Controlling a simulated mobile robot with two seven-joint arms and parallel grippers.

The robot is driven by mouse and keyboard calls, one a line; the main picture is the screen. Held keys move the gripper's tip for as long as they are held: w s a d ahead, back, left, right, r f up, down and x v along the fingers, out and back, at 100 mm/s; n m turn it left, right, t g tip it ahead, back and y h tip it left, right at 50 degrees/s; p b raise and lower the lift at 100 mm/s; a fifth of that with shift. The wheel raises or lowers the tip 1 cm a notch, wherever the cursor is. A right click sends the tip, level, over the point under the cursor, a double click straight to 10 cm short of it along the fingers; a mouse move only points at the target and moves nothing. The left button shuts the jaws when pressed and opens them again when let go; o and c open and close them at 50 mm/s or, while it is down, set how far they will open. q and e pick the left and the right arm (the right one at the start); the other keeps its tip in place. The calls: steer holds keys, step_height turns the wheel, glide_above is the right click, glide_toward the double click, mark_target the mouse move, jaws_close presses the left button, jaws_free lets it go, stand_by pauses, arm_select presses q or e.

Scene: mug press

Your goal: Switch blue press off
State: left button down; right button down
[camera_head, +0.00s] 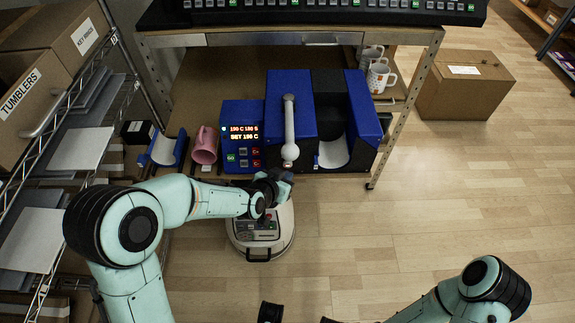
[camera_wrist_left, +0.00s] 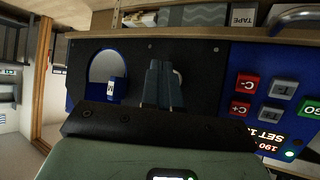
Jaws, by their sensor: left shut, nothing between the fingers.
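The blue press (camera_head: 291,100) stands on the bench shelf with its control box (camera_head: 242,163) at its left. The box's display (camera_head: 243,132) is lit and reads about 190 C. My left gripper (camera_head: 284,180) is in front of the press, below the lever's ball end. In the left wrist view, its shut, empty fingers (camera_wrist_left: 162,84) point at the black front panel (camera_wrist_left: 207,75). They hide most of a pale curved edge; I cannot tell what it is or whether they touch it. Only dark parts at the bottom edge may be my right gripper.
A pink mug (camera_head: 204,146) stands left of the control box, and white mugs (camera_head: 379,77) stand at the back right. A round-fronted machine (camera_head: 262,243) is on the floor below my left gripper. A carton (camera_head: 464,85) stands right of the bench; the floor nearby is clear.

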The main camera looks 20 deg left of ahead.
stand_by(0.4)
arm_select(q)
steer(key=shift+w+a, duration=0.1)
steer(key=shift+w, duration=0.3)
steer(key=shift+w+a+b, duration=0.15)
steer(key=shift+w+b, duration=0.25)
steer(key=shift+w, duration=0.1)
stand_by(0.6)
steer(key=shift+s+d, duration=0.25)
steer(key=shift+s, duration=0.65)
steer(key=s+d+p, duration=0.1)
steer(key=s, duration=0.4)
steer(key=shift+s+d, duration=0.35)
steer(key=shift+s, duration=0.05)
